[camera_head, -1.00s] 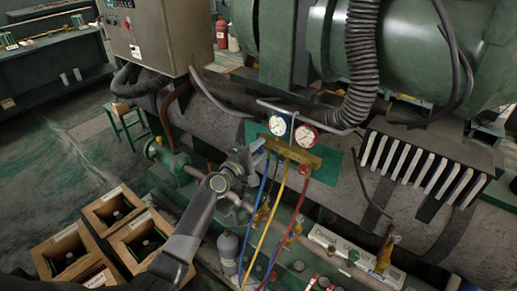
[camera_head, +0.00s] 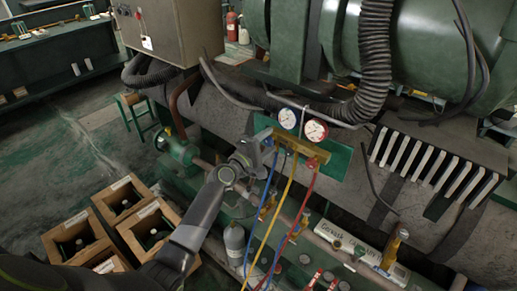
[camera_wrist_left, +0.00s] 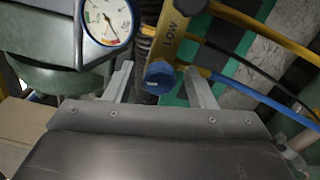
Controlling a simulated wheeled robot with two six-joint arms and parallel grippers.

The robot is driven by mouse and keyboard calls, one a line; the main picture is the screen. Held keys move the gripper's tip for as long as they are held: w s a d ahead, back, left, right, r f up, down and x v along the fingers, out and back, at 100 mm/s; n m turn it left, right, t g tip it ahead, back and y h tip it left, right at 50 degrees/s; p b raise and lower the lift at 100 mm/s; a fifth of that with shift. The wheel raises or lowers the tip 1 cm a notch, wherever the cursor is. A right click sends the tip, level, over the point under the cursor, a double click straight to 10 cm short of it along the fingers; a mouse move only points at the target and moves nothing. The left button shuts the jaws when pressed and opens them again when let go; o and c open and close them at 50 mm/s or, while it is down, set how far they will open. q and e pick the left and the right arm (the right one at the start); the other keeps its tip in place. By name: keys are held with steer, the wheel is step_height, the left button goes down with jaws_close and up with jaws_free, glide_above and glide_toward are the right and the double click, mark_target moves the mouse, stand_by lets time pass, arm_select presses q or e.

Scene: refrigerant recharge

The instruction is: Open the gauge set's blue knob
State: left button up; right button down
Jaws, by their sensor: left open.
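The gauge set (camera_head: 298,148) is a brass manifold with a blue-rimmed gauge (camera_head: 288,118) and a red-rimmed gauge (camera_head: 316,130), hung on the green panel. Blue, yellow and red hoses run down from it. In the left wrist view the blue knob (camera_wrist_left: 159,77) sits at the near end of the brass body marked LOW (camera_wrist_left: 172,35). My left gripper (camera_wrist_left: 160,88) is open, with one finger on each side of the knob and visible gaps to it. In the head view my left gripper (camera_head: 262,148) is at the manifold's left end and hides the knob. My right gripper is not seen.
A grey cylinder (camera_head: 234,243) stands below the manifold. Wooden crates (camera_head: 121,199) stand on the floor at left. A large corrugated hose (camera_head: 375,70) hangs behind, to the right of the gauges.

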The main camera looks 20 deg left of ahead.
arm_select(q)
steer(key=b+v, duration=0.1)
steer(key=v, duration=1.6)
steer(key=shift+s, duration=0.15)
steer(key=shift+a, duration=0.1)
